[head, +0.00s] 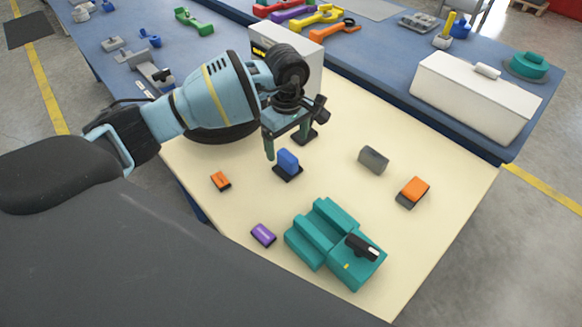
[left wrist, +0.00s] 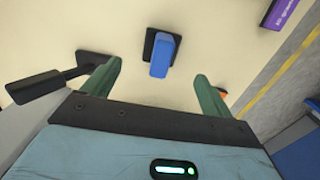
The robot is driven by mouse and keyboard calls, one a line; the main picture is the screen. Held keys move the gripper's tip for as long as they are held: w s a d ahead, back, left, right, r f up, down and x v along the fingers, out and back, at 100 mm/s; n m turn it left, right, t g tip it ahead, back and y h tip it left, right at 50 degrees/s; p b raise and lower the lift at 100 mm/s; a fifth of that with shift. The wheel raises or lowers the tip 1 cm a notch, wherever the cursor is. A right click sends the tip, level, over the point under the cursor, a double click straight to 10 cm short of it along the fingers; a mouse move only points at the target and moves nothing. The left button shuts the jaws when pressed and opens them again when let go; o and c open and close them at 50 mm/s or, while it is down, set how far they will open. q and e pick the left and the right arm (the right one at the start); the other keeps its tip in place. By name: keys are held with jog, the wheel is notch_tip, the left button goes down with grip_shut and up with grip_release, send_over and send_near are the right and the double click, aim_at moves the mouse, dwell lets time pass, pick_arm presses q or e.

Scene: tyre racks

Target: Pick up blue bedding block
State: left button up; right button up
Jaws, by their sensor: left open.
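The blue bedding block (head: 288,161) stands on a small black base on the cream board, near the middle of the head view. In the left wrist view the blue block (left wrist: 162,55) lies beyond the fingertips, roughly between them. My left gripper (head: 288,143) is above and beside the block, with its two green fingers spread and nothing between them. In the left wrist view the left gripper (left wrist: 158,80) also shows open, and its fingers look apart from the block. My right gripper is in neither view.
On the cream board (head: 340,115) are a teal stepped fixture (head: 330,245), a purple block (head: 263,235), a small orange block (head: 221,181), a grey cylinder (head: 374,159) and an orange-grey block (head: 413,192). A black-handled item (left wrist: 45,85) is near the left finger. A white box (head: 470,95) stands at right.

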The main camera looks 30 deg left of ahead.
aim_at(287, 155)
pick_arm(q)
jog(key=shift+a+f, duration=0.1)
jog(key=shift+f, duration=3.8)
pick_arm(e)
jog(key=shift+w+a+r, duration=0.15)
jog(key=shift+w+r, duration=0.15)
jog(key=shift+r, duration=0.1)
pick_arm(q)
jog(key=shift+c, duration=0.3)
jog(key=c, duration=1.1)
jog(key=shift+r, duration=0.1)
jog(key=shift+c, duration=0.2)
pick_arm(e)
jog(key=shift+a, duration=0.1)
